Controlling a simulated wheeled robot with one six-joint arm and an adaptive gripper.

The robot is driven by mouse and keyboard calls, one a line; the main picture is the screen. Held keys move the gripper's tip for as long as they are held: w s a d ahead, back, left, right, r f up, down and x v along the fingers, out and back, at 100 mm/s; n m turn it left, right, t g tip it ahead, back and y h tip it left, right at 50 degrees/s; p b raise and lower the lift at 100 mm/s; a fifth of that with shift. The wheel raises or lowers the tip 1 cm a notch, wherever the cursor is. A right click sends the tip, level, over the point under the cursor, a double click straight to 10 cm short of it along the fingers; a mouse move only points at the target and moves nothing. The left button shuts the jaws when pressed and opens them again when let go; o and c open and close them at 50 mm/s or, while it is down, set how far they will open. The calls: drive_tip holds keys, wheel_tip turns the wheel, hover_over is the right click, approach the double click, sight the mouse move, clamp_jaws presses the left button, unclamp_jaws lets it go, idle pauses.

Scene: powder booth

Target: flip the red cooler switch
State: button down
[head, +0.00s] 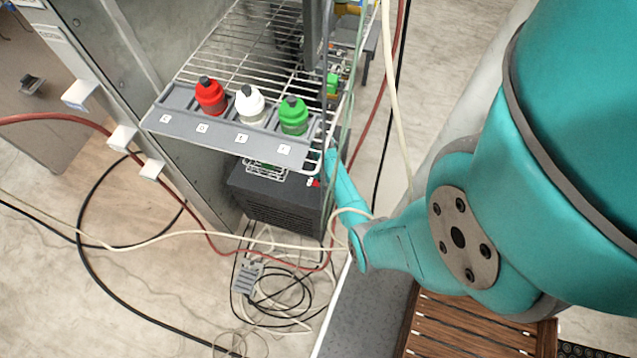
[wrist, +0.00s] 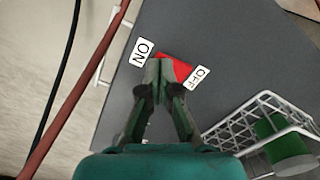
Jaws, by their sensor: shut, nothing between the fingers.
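The red cooler switch (wrist: 180,68) shows in the wrist view on a dark grey face of the cooler, between a white ON label (wrist: 142,52) and a white OFF label (wrist: 198,77). My gripper (wrist: 160,63) is shut and empty. Its fingertips overlap the ON-side end of the switch and hide part of it; I cannot tell whether they touch. In the head view the dark cooler (head: 275,205) stands below the wire shelf, with a small red spot (head: 317,184) near its upper right corner. My fingertips are not clear in the head view.
A grey rack (head: 215,138) with red, white and green bottles sits above the cooler. A white wire basket (wrist: 245,125) holding a green-and-grey item is at the lower right of the wrist view. A red hose (wrist: 75,95) and several cables run close by.

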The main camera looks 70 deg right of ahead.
drive_tip(key=shift+f, duration=0.25)
drive_tip(key=shift+r, duration=3.5)
drive_tip(key=a+f+n+t+h, duration=0.2)
drive_tip(key=a, duration=1)
drive_tip(key=s+a+r+n+t+h, duration=0.1)
drive_tip(key=s+a+r+n+t, duration=0.3)
drive_tip(key=a, duration=0.8)
drive_tip(key=s+a+r+n+t+y, duration=0.1)
drive_tip(key=s+a+r+t, duration=0.2)
drive_tip(key=r, duration=0.8)
drive_tip(key=s+a+r+n+t+y, duration=0.1)
drive_tip(key=s+a+r, duration=0.4)
drive_tip(key=r, duration=0.7)
drive_tip(key=s+a+r+n+t+y, duration=0.1)
drive_tip(key=s+a+r+n+t, duration=0.2)
drive_tip(key=r, duration=0.8)
drive_tip(key=shift+s+a+r+t, duration=0.2)
drive_tip(key=shift+s+a+t, duration=0.6)
drive_tip(key=shift+s+t, duration=0.25)
